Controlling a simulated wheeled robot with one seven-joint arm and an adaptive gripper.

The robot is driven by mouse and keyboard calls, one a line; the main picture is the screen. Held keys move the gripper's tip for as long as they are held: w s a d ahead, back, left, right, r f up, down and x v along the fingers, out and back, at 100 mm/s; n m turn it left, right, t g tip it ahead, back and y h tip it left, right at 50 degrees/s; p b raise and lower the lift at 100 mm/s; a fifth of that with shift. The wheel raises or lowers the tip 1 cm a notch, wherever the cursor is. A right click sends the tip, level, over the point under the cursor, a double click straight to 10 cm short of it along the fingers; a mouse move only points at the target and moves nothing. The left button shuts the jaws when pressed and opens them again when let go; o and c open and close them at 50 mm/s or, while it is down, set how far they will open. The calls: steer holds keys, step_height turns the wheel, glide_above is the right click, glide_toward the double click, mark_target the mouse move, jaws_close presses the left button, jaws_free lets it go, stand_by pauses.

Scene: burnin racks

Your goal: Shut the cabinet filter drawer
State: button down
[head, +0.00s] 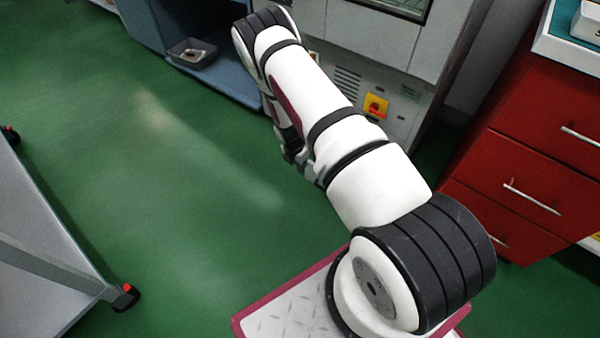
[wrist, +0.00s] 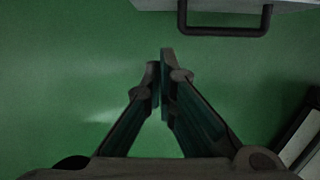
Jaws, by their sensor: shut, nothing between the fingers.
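In the wrist view, my gripper (wrist: 162,75) is shut and empty, pointing down toward the green floor. A dark bar handle (wrist: 225,31) on a pale grey edge (wrist: 155,4) shows at the top, beyond the fingertips and apart from them. This looks like the filter drawer, but only a strip of it shows, so I cannot tell how far it stands out. In the head view, the grey cabinet (head: 375,38) stands at the back. My arm crosses in front of its lower part and hides the drawer. My gripper (head: 292,152) is partly seen there, low beside the arm.
A yellow panel with a red switch (head: 376,106) is on the grey cabinet. A blue cabinet (head: 230,75) with a small tray (head: 192,53) is left of it. Red drawers (head: 520,175) stand right. A grey cart (head: 45,260) is at left. Green floor between is clear.

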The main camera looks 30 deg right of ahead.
steer(key=w+d+f+b, duration=0.2)
steer(key=d+f+b, duration=0.3)
steer(key=f, duration=0.5)
steer(key=shift+d+b, duration=0.3)
steer(key=shift+d, duration=0.15)
steer(key=shift+w+d, duration=0.1)
steer(key=shift+d, duration=0.05)
